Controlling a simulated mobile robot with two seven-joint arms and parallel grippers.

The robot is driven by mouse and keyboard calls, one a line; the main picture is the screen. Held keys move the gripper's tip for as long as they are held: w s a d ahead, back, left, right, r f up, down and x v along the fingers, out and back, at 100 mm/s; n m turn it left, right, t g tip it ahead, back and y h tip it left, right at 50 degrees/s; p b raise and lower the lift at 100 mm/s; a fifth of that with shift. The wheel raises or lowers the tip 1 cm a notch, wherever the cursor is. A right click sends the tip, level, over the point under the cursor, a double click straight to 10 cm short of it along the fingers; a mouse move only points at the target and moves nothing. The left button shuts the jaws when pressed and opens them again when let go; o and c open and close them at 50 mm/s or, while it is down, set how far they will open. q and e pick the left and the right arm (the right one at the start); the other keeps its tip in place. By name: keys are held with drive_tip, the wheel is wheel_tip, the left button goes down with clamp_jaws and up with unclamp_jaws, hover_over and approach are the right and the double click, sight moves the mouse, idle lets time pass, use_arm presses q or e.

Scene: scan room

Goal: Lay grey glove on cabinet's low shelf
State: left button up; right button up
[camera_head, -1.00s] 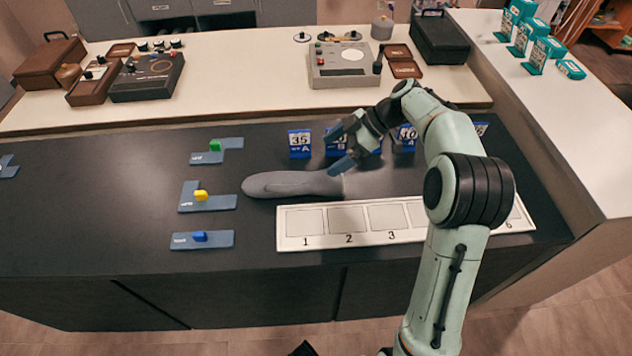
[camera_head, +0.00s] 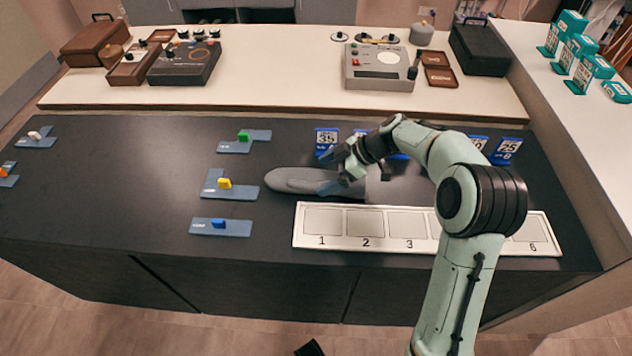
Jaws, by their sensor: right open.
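A long grey glove (camera_head: 292,180) lies flat on the dark counter, behind the white numbered board. Its rounded end points left, and its right part runs behind my right arm. My right gripper (camera_head: 338,168) is open over the glove's middle, with its fingers close to the glove. I cannot tell whether they touch it. No cabinet shelf can be made out in this view.
The white board (camera_head: 428,247) with numbered squares lies in front of the glove. Blue number cards (camera_head: 327,141) stand behind it. Blue plates with coloured pieces (camera_head: 224,184) lie to the left. A pale bench (camera_head: 290,75) at the back holds devices and cases.

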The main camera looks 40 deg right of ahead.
drive_tip(key=shift+x, duration=1.45)
drive_tip(key=shift+r, duration=0.15)
drive_tip(key=c, duration=1.2)
